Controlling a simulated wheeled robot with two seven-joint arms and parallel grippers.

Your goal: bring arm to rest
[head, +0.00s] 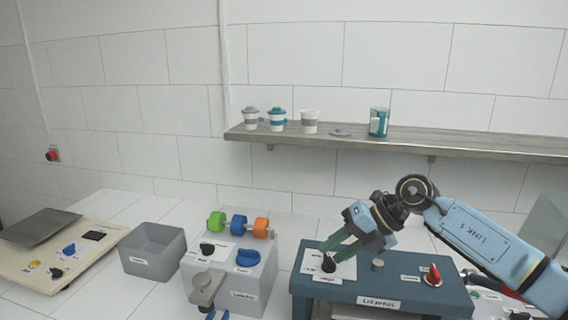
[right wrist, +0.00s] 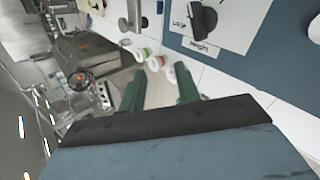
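My right arm reaches in from the right in the head view. Its gripper (head: 333,251) points down and left over the blue-grey lid press box (head: 385,294), with its green fingertips close to a black knob (head: 328,265) on the box's white panel. In the right wrist view the two green fingers (right wrist: 160,82) are apart with nothing held between them. The black knob (right wrist: 205,20) shows there beyond the fingers, off to the upper right. Whether a fingertip touches the knob in the head view is hard to tell. My left gripper is not in view.
A red knob (head: 432,275) stands on the press box. A wall shelf (head: 470,145) above holds cups. White counter shows between the devices.

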